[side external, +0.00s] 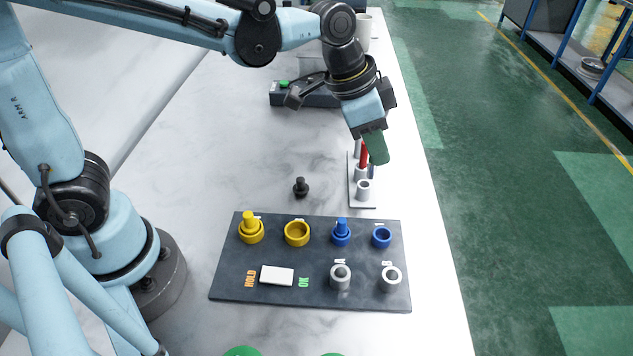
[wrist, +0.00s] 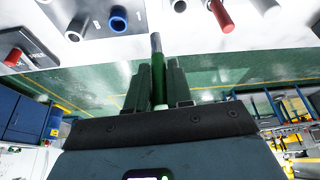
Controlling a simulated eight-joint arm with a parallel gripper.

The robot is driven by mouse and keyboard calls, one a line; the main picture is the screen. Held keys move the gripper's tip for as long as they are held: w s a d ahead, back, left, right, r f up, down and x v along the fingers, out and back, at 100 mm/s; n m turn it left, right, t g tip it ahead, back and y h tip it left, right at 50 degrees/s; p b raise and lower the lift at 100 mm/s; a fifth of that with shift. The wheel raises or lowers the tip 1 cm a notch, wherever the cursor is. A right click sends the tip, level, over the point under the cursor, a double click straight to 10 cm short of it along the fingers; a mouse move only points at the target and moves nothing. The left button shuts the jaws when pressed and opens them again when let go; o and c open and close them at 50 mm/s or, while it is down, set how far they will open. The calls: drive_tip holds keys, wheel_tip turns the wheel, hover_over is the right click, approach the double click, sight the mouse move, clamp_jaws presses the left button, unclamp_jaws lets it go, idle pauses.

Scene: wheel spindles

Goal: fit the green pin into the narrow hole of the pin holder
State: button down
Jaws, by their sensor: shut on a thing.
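My gripper (side external: 376,160) is above the right edge of the white table, just over the pin holder. In the wrist view its two dark fingers (wrist: 156,72) are shut on the green pin (wrist: 158,78), whose grey tip (wrist: 155,42) sticks out past them. In the side view the fingers hide most of the pin. The pin holder (side external: 362,204) is a pale narrow plate with several upright round sockets. A red pin (side external: 364,153) stands in one of them, and the nearest socket (side external: 363,188) is empty. The held pin's tip appears outside the sockets; its exact height is unclear.
A dark board (side external: 230,285) in front carries yellow, blue and grey cups, some with pegs. A small black knob (side external: 300,187) stands left of the holder. A dark box (side external: 320,96) lies behind. The table edge drops off close by on the right.

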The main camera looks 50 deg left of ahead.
sight(366, 170)
drive_tip(key=shift+w+a+f, duration=0.4)
drive_tip(key=shift+a+f, duration=0.1)
drive_tip(key=shift+f, duration=1)
drive_tip(key=shift+w+a+f, duration=0.45)
drive_tip(key=shift+a+f, duration=0.1)
drive_tip(key=shift+f, duration=0.9)
drive_tip(key=shift+w+a+f, duration=0.4)
drive_tip(key=shift+a+f, duration=0.1)
drive_tip(key=shift+f, duration=1)
drive_tip(key=shift+f, duration=0.1)
drive_tip(key=c, duration=1)
unclamp_jaws()
